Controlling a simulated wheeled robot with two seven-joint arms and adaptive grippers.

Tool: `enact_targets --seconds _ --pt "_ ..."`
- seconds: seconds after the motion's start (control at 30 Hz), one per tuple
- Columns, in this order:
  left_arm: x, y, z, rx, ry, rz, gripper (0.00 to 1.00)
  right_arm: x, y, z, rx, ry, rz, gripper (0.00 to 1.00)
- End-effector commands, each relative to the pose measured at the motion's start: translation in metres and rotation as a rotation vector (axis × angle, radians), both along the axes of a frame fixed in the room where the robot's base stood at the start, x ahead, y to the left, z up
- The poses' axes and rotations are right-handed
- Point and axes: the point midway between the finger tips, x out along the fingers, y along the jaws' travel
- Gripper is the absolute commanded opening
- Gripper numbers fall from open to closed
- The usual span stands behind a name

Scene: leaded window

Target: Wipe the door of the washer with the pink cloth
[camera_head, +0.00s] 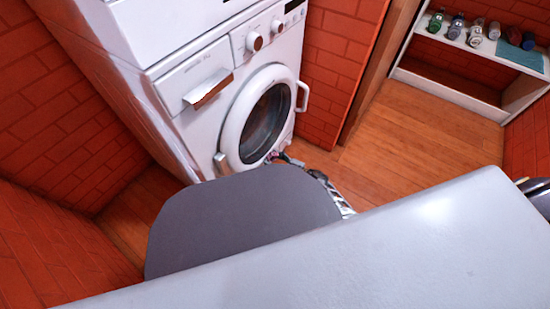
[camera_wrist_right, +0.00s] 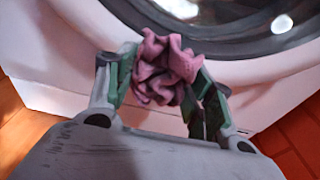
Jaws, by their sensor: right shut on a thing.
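The white washer (camera_head: 187,121) stands against the brick wall, and its round door (camera_head: 263,117) with a dark glass centre is closed. The door's lower rim fills the top of the right wrist view (camera_wrist_right: 243,75). My right gripper (camera_head: 275,158) is low at the door's bottom edge, partly hidden behind my grey body part. In the right wrist view my right gripper (camera_wrist_right: 165,90) is shut on the crumpled pink cloth (camera_wrist_right: 168,66). The cloth is right in front of the lower door rim; whether it touches cannot be told.
A white appliance (camera_head: 165,25) sits on top of the washer. A white shelf (camera_head: 470,42) at the upper right holds several bottles and a folded teal cloth (camera_head: 520,55). The wooden floor (camera_head: 410,130) right of the washer is clear. Brick walls (camera_head: 50,110) close in on the left.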

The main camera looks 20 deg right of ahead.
Motion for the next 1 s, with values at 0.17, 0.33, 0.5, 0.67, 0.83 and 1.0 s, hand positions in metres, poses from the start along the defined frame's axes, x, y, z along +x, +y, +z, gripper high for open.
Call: enact_targets --seconds 0.17,0.33,0.5,0.67,0.83,1.0 --pt "0.000 0.000 0.000 0.000 0.000 0.000 0.40 0.000 0.000 0.000 0.001 -0.001 0.000 0.34" --pt "0.000 0.000 0.000 0.000 0.000 0.000 0.40 0.000 0.001 0.000 0.001 -0.001 0.000 0.34" --pt "0.000 0.000 0.000 0.000 0.000 0.000 0.40 -0.003 0.005 0.001 0.000 -0.001 0.001 0.34" --pt "0.000 0.000 0.001 0.000 0.000 0.000 0.40 -0.008 0.013 0.000 0.001 -0.001 0.001 0.34" --pt "0.000 0.000 0.001 0.000 0.000 0.000 0.40 -0.013 0.020 0.001 0.001 -0.002 0.000 0.34" --pt "0.000 0.000 0.002 0.000 0.000 0.000 0.40 -0.018 0.028 0.000 0.001 -0.001 0.001 0.34"
